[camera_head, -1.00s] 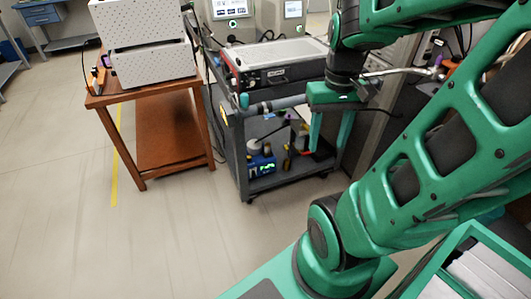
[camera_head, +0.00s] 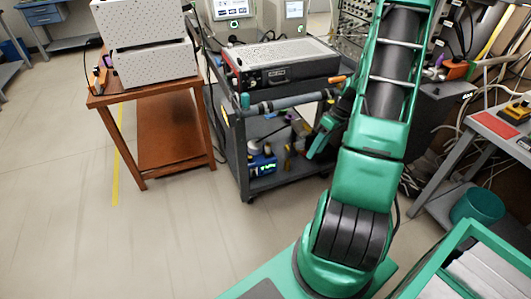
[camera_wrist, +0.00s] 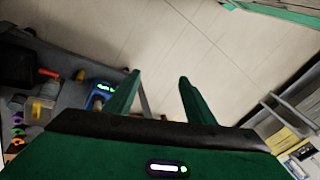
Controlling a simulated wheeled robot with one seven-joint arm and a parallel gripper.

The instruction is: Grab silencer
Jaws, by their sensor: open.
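A long grey tube (camera_head: 290,102) with a teal left end and an orange right end lies level along the near edge of the cart's top. It looks like the silencer, though I cannot be sure. My gripper (camera_head: 318,148) is beside the cart, below and to the right of the tube's middle, apart from it. In the wrist view my gripper (camera_wrist: 159,76) has its two green fingers spread with only floor between them. The tube is not seen in the wrist view.
The dark cart (camera_head: 238,150) carries a grey-topped instrument (camera_head: 285,60). Its lower shelf holds a blue device (camera_head: 262,163) and small items. A wooden table (camera_head: 165,90) with white perforated boxes stands left. A grey bench (camera_head: 490,125) is right. Floor in front is clear.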

